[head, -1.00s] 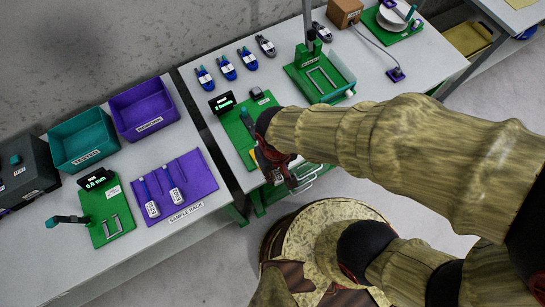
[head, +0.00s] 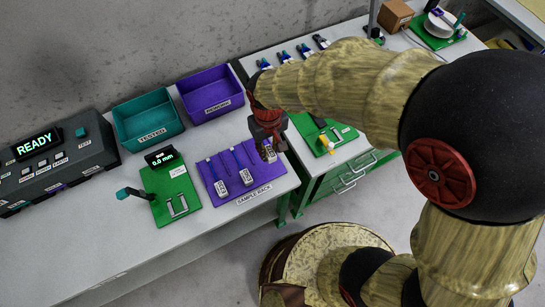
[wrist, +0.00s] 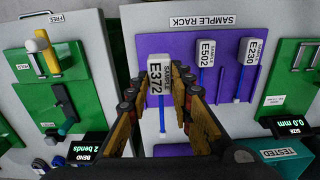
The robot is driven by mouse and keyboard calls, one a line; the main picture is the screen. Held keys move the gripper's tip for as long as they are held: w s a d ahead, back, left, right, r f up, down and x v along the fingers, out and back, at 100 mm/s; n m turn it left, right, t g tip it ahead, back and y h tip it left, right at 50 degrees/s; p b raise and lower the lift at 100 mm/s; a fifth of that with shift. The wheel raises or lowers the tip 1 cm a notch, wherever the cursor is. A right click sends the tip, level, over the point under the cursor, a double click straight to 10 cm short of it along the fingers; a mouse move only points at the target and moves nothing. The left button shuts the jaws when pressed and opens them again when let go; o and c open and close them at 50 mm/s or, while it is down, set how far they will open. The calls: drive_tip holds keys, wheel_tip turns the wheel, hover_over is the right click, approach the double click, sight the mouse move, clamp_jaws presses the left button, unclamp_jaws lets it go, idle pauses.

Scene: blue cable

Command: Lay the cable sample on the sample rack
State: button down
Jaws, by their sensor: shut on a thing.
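My gripper (head: 268,138) is over the right end of the purple sample rack (head: 262,184). It is shut on a cable sample with a white tag (head: 269,153). In the wrist view the held sample's tag (wrist: 158,76) reads E372, and its blue cable (wrist: 162,122) runs between the fingers (wrist: 160,95). The tag looks larger than those on the rack, so it seems nearer the camera; contact with the rack is unclear. Two tagged samples, E502 (wrist: 206,55) and E230 (wrist: 249,52), lie side by side on the rack (wrist: 180,44).
Teal TESTED (head: 147,128) and purple REWORK (head: 208,97) bins stand behind the rack. A green gauge board (head: 165,190) reading 0.0 mm is left of it. A grey box (head: 60,165) shows READY. A gap separates this table from the right one.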

drive_tip(key=shift+d+f, duration=0.2)
drive_tip(key=shift+a+f+b, duration=0.1)
drive_tip(key=shift+f+b, duration=0.4)
drive_tip(key=shift+b, duration=0.1)
wheel_tip(320, 180, down, 4)
drive_tip(key=b, duration=0.2)
drive_tip(key=shift+r+b, duration=0.2)
drive_tip(key=shift+b, duration=0.2)
drive_tip(key=shift+f, duration=0.55)
idle(0.4)
drive_tip(key=shift+f+b, duration=0.5)
drive_tip(key=shift+f, duration=1)
idle(1.3)
drive_tip(key=c, duration=1.5)
unclamp_jaws()
